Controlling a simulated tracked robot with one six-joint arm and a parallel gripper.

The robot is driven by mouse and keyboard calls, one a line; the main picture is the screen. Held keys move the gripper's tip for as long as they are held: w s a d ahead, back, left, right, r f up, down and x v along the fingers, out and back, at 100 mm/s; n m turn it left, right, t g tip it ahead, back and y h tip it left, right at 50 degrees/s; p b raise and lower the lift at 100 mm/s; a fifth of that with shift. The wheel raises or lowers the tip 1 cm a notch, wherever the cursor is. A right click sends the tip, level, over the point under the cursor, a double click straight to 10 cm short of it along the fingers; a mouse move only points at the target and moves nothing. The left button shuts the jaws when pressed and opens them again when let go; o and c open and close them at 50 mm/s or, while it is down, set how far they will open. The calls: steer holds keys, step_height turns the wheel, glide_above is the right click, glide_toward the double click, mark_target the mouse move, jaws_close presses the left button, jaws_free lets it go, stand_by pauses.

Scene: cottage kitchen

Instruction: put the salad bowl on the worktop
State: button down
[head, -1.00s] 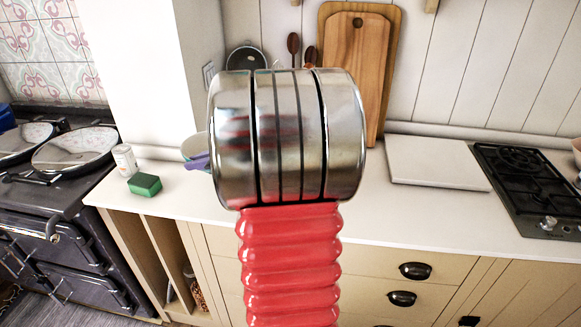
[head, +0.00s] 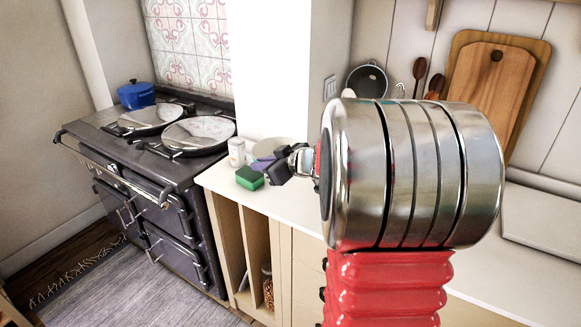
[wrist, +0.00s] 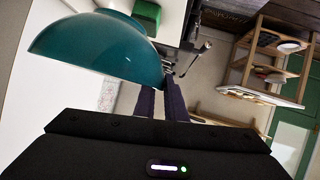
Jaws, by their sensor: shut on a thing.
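The salad bowl (wrist: 95,50) is teal outside and fills the upper left of the wrist view. In the head view its pale inside (head: 270,146) shows near the worktop's left end, partly hidden by my arm. The worktop (head: 297,205) is pale and runs from the stove to the right. I cannot tell whether the bowl touches it.
A green sponge (head: 249,178) and a white can (head: 237,152) stand close left of the bowl. A dark stove (head: 160,178) with a blue pot (head: 135,95) is further left. Cutting boards (head: 494,85) lean on the back wall. Bare worktop shows in front of the bowl.

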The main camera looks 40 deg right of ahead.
steer(key=w+a+f, duration=0.2)
steer(key=w+a, duration=0.1)
steer(key=a, duration=0.3)
steer(key=w+a+f, duration=0.1)
steer(key=w+a, duration=0.1)
steer(key=a, duration=0.5)
steer(key=s+a+f, duration=0.1)
steer(key=a+f, duration=0.3)
steer(key=a, duration=0.2)
steer(key=s+a+f+m+h, duration=0.1)
steer(key=a+f, duration=0.3)
steer(key=a, duration=0.2)
steer(key=shift+s+a, duration=0.3)
steer(key=shift+s, duration=0.05)
